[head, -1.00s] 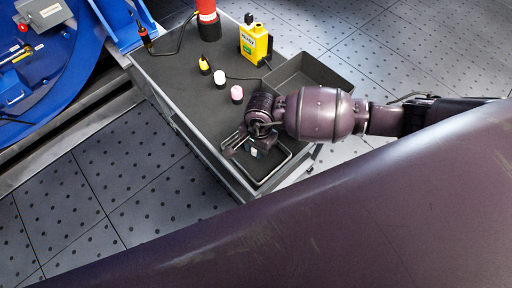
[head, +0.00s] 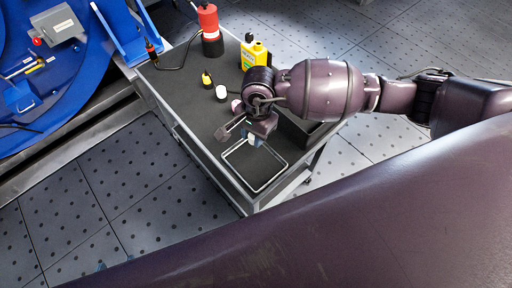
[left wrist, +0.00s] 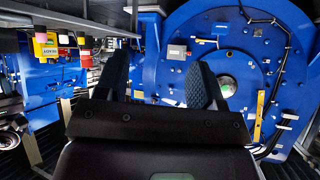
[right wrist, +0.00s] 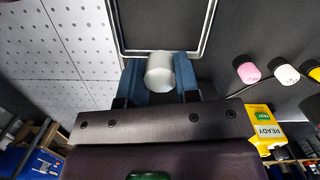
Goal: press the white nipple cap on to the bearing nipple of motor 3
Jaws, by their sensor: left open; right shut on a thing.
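A white cap (right wrist: 160,72) sits between the blue fingers of my right gripper (right wrist: 161,82), which is shut on it. In the head view the right gripper (head: 246,132) holds the white cap (head: 254,139) above the cart, by the wire-framed tray. My left gripper (left wrist: 160,82) is open and empty in the left wrist view. Beyond it stands a large blue motor housing (left wrist: 180,75) with a round face. A blue motor face (head: 20,90) also shows at the head view's left. I cannot make out the bearing nipple or which motor is number 3.
My dark arm fills the foreground.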

